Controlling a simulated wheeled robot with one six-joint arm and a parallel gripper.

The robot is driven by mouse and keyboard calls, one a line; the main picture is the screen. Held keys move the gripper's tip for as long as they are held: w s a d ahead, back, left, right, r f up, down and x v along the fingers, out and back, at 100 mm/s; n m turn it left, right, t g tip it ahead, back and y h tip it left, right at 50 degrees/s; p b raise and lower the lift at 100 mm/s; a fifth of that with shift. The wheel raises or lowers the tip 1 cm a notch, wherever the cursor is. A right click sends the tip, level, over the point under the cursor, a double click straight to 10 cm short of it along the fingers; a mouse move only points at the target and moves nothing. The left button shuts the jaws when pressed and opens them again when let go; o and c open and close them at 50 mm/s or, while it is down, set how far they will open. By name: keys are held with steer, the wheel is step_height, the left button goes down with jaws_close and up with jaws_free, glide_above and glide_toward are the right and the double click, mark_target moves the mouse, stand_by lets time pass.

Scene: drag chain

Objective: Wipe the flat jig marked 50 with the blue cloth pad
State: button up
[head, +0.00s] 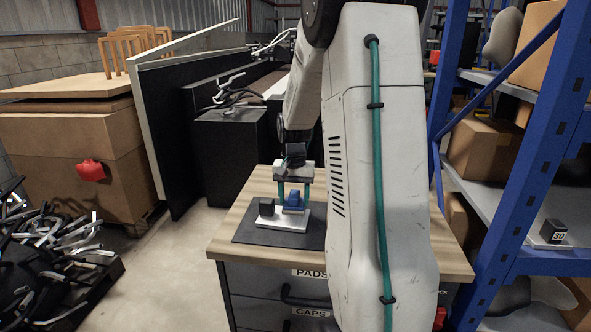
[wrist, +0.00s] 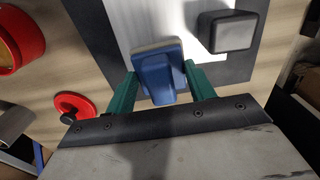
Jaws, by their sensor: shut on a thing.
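My gripper (head: 293,196) points down over the workbench, its two green fingers shut on the blue cloth pad (head: 293,201). In the wrist view the pad (wrist: 160,76) sits between the green fingertips. A flat white plate jig (head: 285,223) with a dark block (head: 266,207) lies below on a dark mat. The pad is over the plate, right of the block, and looks low on it; contact is hard to tell. In the wrist view the block (wrist: 235,31) is to the pad's upper right. No number is readable on this jig.
The dark mat (head: 250,232) lies on the wooden bench top (head: 450,250). Another jig, marked 80 (head: 554,232), sits on the blue rack's shelf at right. The wrist view shows a red round container (wrist: 18,40) and a red disc with a black knob (wrist: 75,106) left of the pad.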

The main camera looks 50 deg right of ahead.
step_height(320, 180, up, 3)
steer(key=shift+a+f, duration=0.1)
steer(key=shift+f, duration=0.05)
steer(key=shift+r, duration=2.8)
